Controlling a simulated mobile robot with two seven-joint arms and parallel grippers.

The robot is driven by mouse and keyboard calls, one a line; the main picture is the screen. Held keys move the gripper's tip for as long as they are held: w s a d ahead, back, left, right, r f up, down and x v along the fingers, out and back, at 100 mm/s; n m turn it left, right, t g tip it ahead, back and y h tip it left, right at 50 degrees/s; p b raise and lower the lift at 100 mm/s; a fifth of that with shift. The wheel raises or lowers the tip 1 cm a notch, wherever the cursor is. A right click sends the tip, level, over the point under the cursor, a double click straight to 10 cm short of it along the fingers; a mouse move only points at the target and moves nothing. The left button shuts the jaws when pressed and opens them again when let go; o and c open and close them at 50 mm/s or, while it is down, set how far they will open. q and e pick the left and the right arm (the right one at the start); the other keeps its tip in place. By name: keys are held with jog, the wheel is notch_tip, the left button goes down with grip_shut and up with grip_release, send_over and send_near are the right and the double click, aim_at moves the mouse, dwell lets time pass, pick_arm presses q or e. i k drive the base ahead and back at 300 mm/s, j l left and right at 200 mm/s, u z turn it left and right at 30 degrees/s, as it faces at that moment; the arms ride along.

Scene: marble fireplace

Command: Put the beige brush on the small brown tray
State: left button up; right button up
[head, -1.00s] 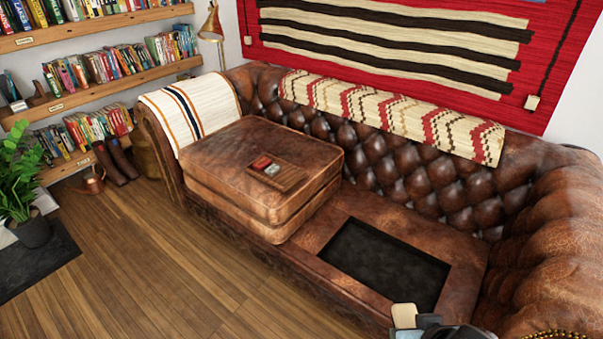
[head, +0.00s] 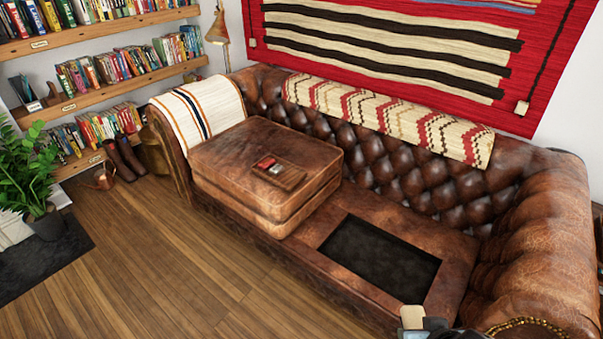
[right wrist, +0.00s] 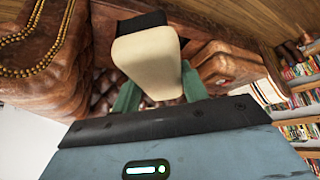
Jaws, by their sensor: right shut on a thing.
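The beige brush (right wrist: 146,60) is held in my right gripper (right wrist: 158,88), whose green fingers stand on both sides of it in the right wrist view. Its pale end (head: 412,316) shows at the bottom edge of the head view, in front of the sofa. The small brown tray (head: 292,179) lies on the raised brown leather cushion, well to the left of and beyond the brush. A small red thing (head: 266,163) and a small whitish thing (head: 277,170) lie on the tray. My left gripper is out of view.
The leather sofa (head: 400,180) fills the middle and right, with a dark rectangular panel (head: 380,258) in its seat. Wooden floor (head: 170,260) is clear at the left front. A plant (head: 35,175) and bookshelves stand left.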

aim_at(288, 177)
jog(key=i+j+z, duration=0.2)
jog(key=z, duration=0.15)
jog(key=i+j+z, duration=0.15)
jog(key=z, duration=0.25)
jog(key=i+j+z, duration=0.15)
jog(key=j, duration=0.25)
jog(key=i+j+z, duration=0.15)
jog(key=j, duration=0.25)
jog(key=i+j+z, duration=0.1)
jog(key=j, duration=0.4)
jog(key=i+j, duration=0.1)
jog(key=j, duration=0.45)
jog(key=i+j+z, duration=0.15)
jog(key=j, duration=0.35)
jog(key=i+j, duration=0.1)
jog(key=j, duration=0.4)
jog(key=i+j, duration=0.1)
jog(key=j, duration=0.4)
jog(key=i+j, duration=0.1)
jog(key=j, duration=0.45)
jog(key=i+j, duration=0.1)
jog(key=j, duration=0.4)
jog(key=i+j, duration=0.1)
jog(key=j, duration=0.4)
